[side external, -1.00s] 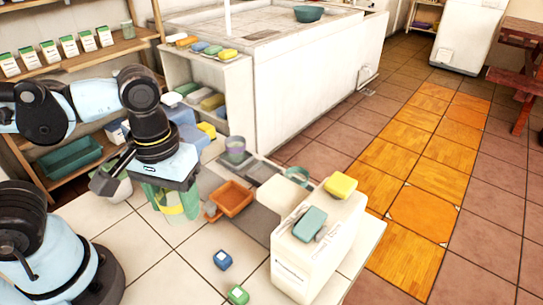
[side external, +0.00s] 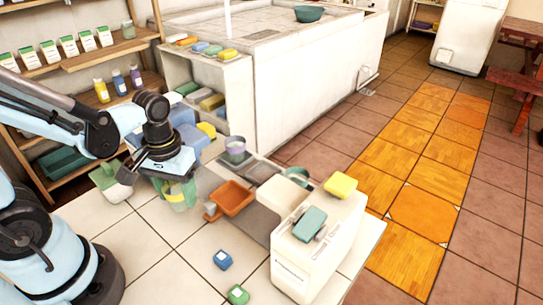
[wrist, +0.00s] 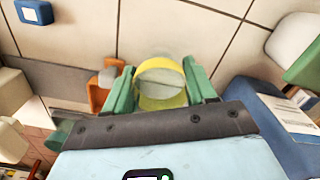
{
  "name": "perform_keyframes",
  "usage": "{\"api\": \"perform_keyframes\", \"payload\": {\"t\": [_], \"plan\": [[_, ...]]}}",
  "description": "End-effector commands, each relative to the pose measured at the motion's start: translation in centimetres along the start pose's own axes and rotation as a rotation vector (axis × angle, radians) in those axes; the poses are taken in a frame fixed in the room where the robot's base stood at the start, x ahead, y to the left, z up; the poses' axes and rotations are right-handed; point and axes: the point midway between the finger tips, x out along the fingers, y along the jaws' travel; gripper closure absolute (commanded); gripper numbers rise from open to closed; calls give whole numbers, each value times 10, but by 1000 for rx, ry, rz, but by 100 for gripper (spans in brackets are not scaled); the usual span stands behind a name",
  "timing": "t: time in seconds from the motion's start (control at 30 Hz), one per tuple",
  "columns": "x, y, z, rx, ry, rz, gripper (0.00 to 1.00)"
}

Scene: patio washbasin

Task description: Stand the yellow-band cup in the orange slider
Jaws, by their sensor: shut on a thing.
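The yellow-band cup (wrist: 160,82) sits between the green fingers of my gripper (wrist: 160,90) in the wrist view, with its round rim facing the camera. My gripper is shut on it. In the side view my gripper (side external: 178,190) points down and holds the cup (side external: 180,204) over the left part of the work surface. The fingers partly hide the cup, and I cannot tell its exact height above the surface. The orange slider (side external: 233,198) is an open tray just to the right of the cup, apart from it. It also shows in the wrist view (wrist: 97,88), left of the cup.
A white box (side external: 310,250) with a teal block and a yellow block on top stands to the right. A blue block (side external: 222,260) and a green block (side external: 238,295) lie in front on the tiles. Blue bins stand behind my gripper.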

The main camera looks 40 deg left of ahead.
Motion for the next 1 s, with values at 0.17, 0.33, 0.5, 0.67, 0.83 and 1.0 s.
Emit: {"api": "perform_keyframes", "payload": {"t": [0.17,0.33,0.5,0.67,0.83,1.0], "plan": [[17,0,0,0,0,0,73],[23,0,0,0,1,0,73],[24,0,0,0,0,0,73],[25,0,0,0,0,0,73],[27,0,0,0,1,0,34],[27,0,0,0,0,0,34]]}}
